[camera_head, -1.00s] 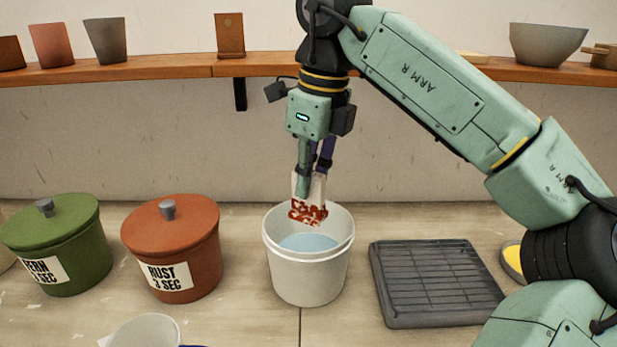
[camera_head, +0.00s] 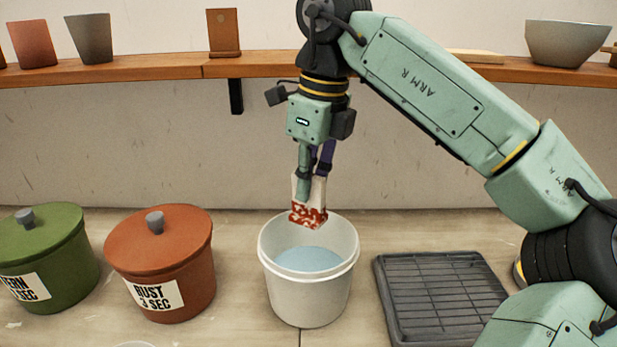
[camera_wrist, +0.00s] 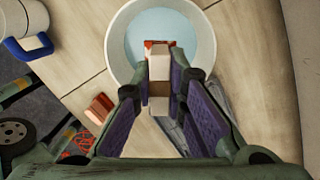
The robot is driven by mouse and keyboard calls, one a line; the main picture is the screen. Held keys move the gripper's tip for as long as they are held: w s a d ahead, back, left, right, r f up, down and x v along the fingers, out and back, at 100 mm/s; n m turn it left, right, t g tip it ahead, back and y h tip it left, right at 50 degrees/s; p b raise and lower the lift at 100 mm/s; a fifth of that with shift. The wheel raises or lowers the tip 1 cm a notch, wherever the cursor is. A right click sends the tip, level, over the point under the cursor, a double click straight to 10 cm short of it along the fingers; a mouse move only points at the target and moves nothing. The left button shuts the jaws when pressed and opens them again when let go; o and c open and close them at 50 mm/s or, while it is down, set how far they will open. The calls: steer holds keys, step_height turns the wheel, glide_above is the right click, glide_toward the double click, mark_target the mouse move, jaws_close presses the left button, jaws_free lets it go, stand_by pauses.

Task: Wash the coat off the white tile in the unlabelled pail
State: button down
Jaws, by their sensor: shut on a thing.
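My gripper (camera_head: 314,172) is shut on the white tile (camera_head: 296,188) and holds it upright. The tile's lower part carries a patchy red-brown coat over white. The tile's lower end is over the rim area of the white unlabelled pail (camera_head: 312,300), above the pale blue water (camera_head: 308,259). In the wrist view my gripper (camera_wrist: 160,92) has the tile (camera_wrist: 159,62) between its purple-padded fingers, and the pail (camera_wrist: 206,40) with its water (camera_wrist: 140,28) lies beyond. The tile looks clear of the water.
A lidded rust pot (camera_head: 165,265) labelled "RUST 3 SEC" and a lidded green pot (camera_head: 55,255) stand left of the pail. A dark ribbed rack (camera_head: 440,300) lies to the right. A shelf (camera_head: 150,68) with cups and a bowl (camera_head: 570,43) runs along the back wall.

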steer(key=shift+f+b, duration=5.6)
steer(key=shift+f, duration=2.95)
step_height(320, 180, up, 14)
steer(key=p, duration=1.1)
steer(key=shift+r+p, duration=0.15)
steer(key=shift+p, duration=0.2)
steer(key=shift+r+p, duration=0.45)
steer(key=shift+r, duration=0.7)
